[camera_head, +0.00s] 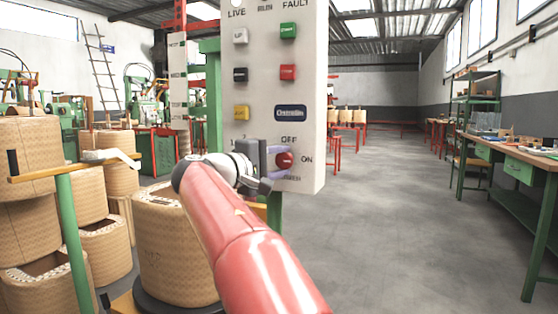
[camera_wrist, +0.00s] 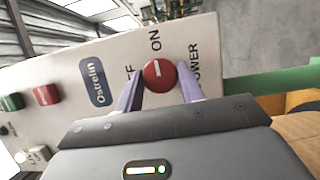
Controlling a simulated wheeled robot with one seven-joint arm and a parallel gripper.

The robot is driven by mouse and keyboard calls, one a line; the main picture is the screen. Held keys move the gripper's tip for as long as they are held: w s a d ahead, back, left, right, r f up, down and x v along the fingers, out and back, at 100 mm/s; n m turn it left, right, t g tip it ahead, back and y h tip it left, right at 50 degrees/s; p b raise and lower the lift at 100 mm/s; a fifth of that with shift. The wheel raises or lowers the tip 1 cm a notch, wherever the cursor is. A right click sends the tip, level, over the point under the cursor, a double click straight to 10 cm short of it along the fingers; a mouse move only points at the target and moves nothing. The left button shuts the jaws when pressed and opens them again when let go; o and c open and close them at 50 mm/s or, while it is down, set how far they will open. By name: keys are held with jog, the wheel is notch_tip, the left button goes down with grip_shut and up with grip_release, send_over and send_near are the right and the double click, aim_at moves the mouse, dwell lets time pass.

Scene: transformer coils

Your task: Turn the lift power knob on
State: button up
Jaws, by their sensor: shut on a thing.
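The red power knob (camera_head: 284,160) sits low on a pale control panel (camera_head: 306,100), between the printed labels OFF above it and ON to its right. In the wrist view the knob (camera_wrist: 159,75) shows a white line on its face. My gripper (camera_head: 278,158) is at the panel, with its two purple fingers on either side of the knob. In the wrist view my gripper (camera_wrist: 160,84) is shut on the knob. The word POWER is printed beside the knob. The knob's sides are partly hidden by the fingers.
Above the knob are several coloured buttons, including a green one (camera_head: 288,30) and a red one (camera_head: 288,72), and a dark blue label (camera_head: 290,112). Coil drums (camera_head: 170,245) stand at the left. Open floor (camera_head: 400,210) lies right of the panel, before a workbench (camera_head: 510,165).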

jog(key=shift+f, duration=0.1)
dwell(0.3)
jog(key=o, duration=1)
jog(key=v, duration=0.7)
jog(key=shift+s+a, duration=0.25)
jog(key=shift+a, duration=0.05)
